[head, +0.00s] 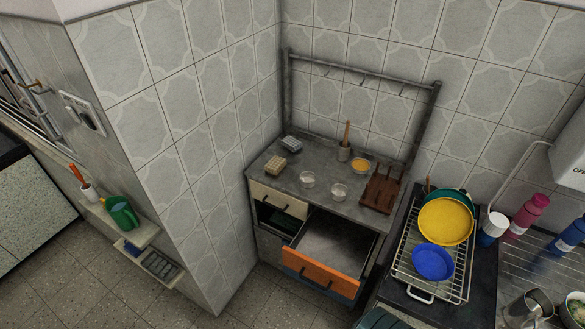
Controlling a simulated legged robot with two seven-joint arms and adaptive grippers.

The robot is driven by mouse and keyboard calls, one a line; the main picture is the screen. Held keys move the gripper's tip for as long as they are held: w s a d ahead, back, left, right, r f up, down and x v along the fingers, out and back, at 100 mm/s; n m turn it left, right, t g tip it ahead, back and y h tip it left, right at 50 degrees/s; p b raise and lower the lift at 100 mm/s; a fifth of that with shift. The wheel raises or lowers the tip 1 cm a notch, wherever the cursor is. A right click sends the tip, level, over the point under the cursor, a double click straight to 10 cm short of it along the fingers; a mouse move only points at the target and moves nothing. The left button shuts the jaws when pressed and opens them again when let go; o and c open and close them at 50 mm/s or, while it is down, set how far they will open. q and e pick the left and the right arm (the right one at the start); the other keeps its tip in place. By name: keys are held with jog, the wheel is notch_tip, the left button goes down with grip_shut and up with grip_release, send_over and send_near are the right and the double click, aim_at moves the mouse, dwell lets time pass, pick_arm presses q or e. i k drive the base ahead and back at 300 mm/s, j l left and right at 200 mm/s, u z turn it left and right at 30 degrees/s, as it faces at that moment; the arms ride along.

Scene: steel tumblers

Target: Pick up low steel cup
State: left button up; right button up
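A steel cup (526,307) is at the bottom right of the head view, on the metal draining surface to the right of the dish rack. A second round vessel (574,309) with something green and pale in it is beside it, cut by the right edge. I cannot tell from this view how tall either one is. Neither of my grippers shows in the head view.
A wire dish rack (405,262) holds a yellow plate (446,221) and a blue bowl (432,262). Pink (529,214) and blue (567,238) bottles and a white-and-blue cup (492,229) stand behind the steel cup. An orange-fronted drawer (321,270) stands open.

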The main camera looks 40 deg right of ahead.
aim_at(307, 178)
jog(key=z, duration=1.6)
